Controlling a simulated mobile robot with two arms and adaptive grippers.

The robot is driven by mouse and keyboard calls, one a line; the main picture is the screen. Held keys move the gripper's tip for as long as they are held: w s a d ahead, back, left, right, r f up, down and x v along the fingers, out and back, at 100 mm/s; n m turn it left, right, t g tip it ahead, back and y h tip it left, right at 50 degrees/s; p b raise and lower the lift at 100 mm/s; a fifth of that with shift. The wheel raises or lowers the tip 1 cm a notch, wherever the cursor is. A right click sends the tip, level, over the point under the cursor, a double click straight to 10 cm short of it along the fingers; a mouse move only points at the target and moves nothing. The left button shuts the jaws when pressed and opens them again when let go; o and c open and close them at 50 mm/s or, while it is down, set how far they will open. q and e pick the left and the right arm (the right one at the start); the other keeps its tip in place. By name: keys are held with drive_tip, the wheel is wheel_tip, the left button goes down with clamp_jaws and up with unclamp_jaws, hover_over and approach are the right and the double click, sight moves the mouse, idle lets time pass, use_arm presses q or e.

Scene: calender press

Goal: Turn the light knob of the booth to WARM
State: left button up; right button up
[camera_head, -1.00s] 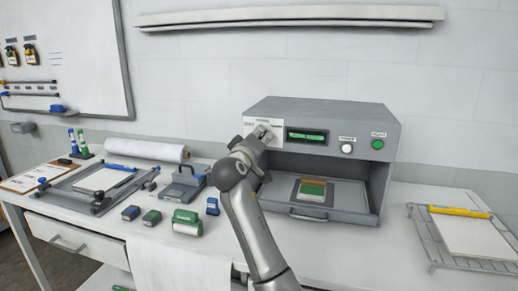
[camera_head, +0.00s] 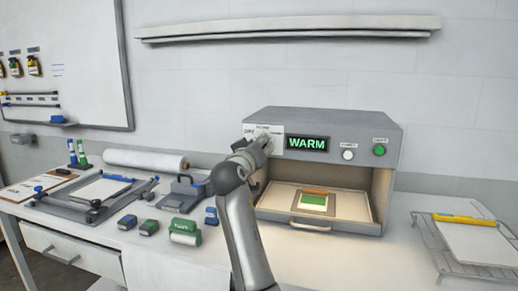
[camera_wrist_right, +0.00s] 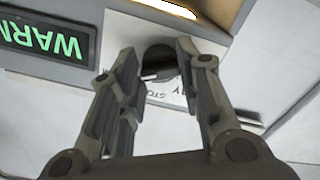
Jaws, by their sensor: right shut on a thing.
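The grey booth (camera_head: 345,120) stands on the bench, and its display (camera_head: 308,143) reads WARM in green. The display also shows upside down in the right wrist view (camera_wrist_right: 42,38). The inside of the booth is lit in a warm tone. The dark round light knob (camera_wrist_right: 158,62) is on the white label plate left of the display. My right gripper (camera_wrist_right: 165,65) is shut on the knob, one finger on each side. In the head view my gripper and arm hide the knob. My left gripper is not in view.
A tray (camera_head: 275,215) in the booth holds a small green and brown sample. A white button and a green button (camera_head: 379,150) are right of the display. Several inking tools and a wire rack (camera_head: 455,258) stand on the bench.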

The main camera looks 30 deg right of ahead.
drive_tip(key=shift+f, duration=0.15)
drive_tip(key=o, duration=1)
drive_tip(key=v, duration=1.2)
